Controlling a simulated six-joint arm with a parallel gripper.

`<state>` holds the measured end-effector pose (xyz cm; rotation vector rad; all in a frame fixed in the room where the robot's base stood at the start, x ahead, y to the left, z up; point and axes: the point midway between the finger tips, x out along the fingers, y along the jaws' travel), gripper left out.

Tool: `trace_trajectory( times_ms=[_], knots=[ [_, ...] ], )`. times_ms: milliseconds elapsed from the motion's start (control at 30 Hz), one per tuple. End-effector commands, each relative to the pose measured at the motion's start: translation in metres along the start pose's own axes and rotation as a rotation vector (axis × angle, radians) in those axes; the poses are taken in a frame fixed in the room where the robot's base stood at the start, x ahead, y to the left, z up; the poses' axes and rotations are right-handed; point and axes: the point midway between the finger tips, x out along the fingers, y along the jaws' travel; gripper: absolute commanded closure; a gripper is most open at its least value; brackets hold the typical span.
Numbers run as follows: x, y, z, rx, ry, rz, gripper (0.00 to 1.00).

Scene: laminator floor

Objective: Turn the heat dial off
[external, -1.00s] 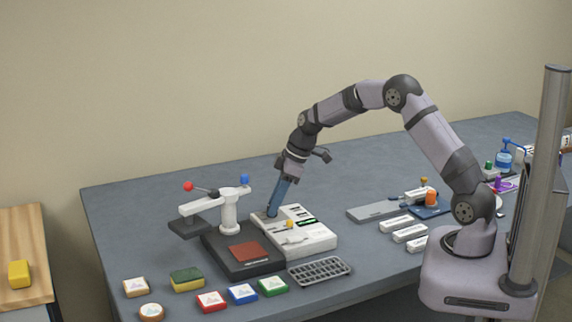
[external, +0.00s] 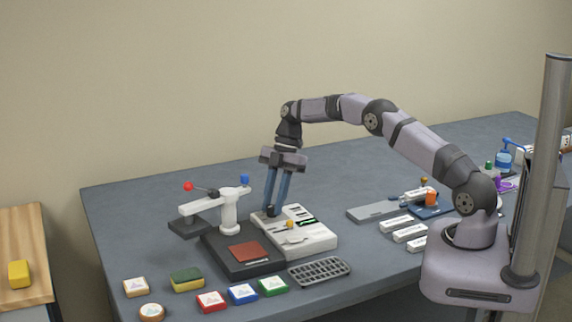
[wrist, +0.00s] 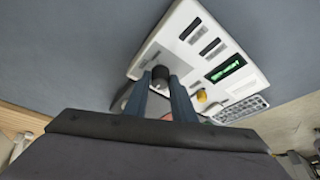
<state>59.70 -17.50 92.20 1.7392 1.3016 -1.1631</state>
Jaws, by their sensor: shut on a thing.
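The heat dial is a dark round knob (wrist: 160,73) at the edge of the white control panel (wrist: 205,25) in the wrist view. In the external view the dial (external: 271,211) is small, at the back left of the white panel (external: 318,237). My gripper (external: 274,209) points down at the dial with its two blue-grey fingers. In the wrist view my gripper (wrist: 162,80) has a finger on either side of the knob and is shut on it. The dial's pointer or markings cannot be read.
A press arm with a red ball (external: 188,187) and blue knob stands left of the panel. The panel carries a green-lit display (wrist: 226,69) and a yellow knob (wrist: 201,97). Stamp-like blocks (external: 242,292) and a grey rack (external: 319,270) lie in front. The table behind is clear.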

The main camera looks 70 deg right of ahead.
Motion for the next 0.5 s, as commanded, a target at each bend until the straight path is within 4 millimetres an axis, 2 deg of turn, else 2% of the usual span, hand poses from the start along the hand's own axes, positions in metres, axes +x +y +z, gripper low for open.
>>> trace_trajectory(
  times_ms=[500],
  knots=[
    [-0.0024,0.0051,-0.0008,-0.2,-0.001,-0.078,0.99]
  ],
)
